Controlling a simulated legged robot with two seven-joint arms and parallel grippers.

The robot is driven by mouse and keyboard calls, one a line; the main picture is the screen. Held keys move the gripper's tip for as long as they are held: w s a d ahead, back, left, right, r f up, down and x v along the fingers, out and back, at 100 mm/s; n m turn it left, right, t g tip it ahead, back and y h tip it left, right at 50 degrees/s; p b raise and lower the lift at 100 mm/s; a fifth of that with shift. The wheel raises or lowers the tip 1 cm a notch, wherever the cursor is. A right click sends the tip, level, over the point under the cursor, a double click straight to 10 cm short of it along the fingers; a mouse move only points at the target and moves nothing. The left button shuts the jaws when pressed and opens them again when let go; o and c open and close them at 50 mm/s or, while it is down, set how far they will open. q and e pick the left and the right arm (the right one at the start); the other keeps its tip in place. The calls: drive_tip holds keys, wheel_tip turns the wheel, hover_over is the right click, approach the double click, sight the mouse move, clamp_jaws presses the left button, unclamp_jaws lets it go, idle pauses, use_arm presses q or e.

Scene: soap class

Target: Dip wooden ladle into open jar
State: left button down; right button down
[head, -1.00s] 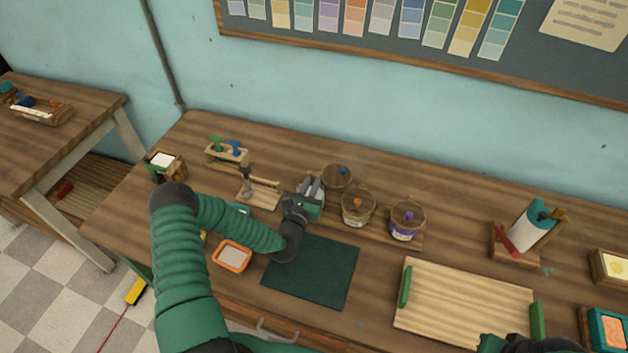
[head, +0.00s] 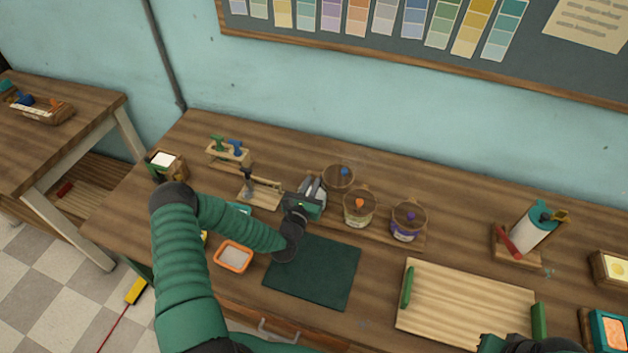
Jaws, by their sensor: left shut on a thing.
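My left gripper (head: 315,190) is shut beside the row of jars, just left of the jar with the blue knob (head: 339,178). It appears to hold the wooden ladle, but the ladle is too small and hidden to make out clearly. A jar with an orange knob (head: 359,210) and a jar with a purple knob (head: 407,223) stand to the right on a wooden board. I cannot tell which jar is open. My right gripper (head: 497,343) shows only in part at the bottom edge, and its jaws cannot be read.
A wooden stand (head: 261,194) lies left of my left gripper. A dark green mat (head: 313,272) and an orange tray (head: 233,257) lie in front. A wooden tray (head: 465,305) with green handles is at the right.

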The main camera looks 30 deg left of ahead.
sight(314, 174)
use_arm(q)
drive_tip(key=shift+d+r+p, duration=0.1)
drive_tip(key=shift+r+p, duration=1.2)
drive_tip(key=shift+r, duration=0.6)
drive_tip(key=shift+r+p, duration=1.85)
drive_tip(key=shift+r, duration=0.75)
drive_tip(key=shift+f, duration=0.1)
